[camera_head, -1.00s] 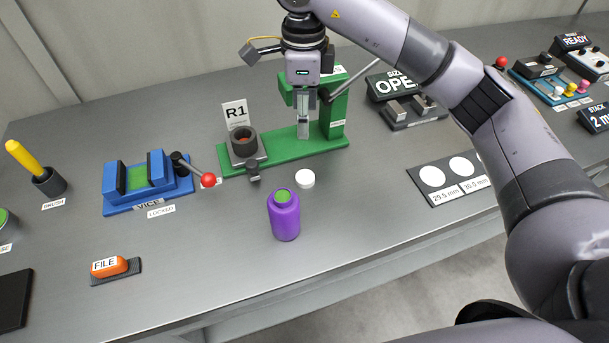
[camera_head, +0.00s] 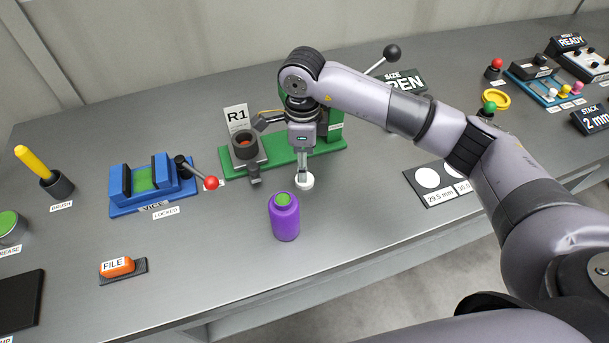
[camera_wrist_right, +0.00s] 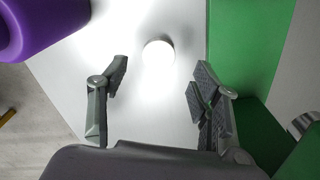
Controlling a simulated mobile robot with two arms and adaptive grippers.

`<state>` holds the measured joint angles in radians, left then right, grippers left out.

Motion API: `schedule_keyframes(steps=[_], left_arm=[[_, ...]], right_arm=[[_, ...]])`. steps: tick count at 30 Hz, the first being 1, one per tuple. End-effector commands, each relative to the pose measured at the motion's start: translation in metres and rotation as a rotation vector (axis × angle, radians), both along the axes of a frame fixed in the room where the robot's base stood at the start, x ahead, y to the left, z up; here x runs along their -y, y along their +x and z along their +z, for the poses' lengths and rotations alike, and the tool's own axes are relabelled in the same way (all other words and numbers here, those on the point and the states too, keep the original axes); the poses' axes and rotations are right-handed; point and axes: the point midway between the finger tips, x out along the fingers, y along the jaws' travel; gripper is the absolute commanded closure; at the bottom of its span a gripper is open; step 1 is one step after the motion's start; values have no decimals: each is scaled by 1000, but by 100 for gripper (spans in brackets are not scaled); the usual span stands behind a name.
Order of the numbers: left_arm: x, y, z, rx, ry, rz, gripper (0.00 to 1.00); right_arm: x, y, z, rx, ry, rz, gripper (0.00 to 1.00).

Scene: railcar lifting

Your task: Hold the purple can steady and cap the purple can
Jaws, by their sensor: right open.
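The purple can (camera_head: 285,218) stands upright on the grey bench, with a green top showing and no cap on it. It also shows at the upper left of the right wrist view (camera_wrist_right: 45,22). A white round cap (camera_head: 304,182) lies on the bench just behind the can and to its right; the right wrist view shows it (camera_wrist_right: 158,53) ahead of the fingers. My right gripper (camera_head: 303,178) points down above the cap. In the wrist view its fingers (camera_wrist_right: 160,85) are apart with nothing between them. My left gripper is not in view.
A green press (camera_head: 312,155) stands close behind the cap. A blue vice (camera_head: 150,186) with a red-knobbed lever is at the left. A size gauge panel (camera_head: 428,180) is at the right. Bench around the can is clear.

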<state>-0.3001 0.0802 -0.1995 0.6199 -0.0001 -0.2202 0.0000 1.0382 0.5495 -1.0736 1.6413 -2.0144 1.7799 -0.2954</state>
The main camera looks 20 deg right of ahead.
Motion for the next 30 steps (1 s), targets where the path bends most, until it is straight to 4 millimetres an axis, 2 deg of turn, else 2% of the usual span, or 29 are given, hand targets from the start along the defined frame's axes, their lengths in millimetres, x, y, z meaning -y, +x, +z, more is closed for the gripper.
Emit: schedule_keyframes(steps=[12,18,21,25,30], left_arm=[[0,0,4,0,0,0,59],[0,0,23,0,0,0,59],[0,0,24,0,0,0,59],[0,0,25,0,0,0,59],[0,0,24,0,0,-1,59]], right_arm=[[0,-1,-6,-3,0,0,42],[-1,-3,-32,-7,-1,-1,42],[-1,-2,-47,-4,0,-1,42],[-1,-1,-55,-1,-1,0,42],[-1,-1,-56,-1,0,0,42]])
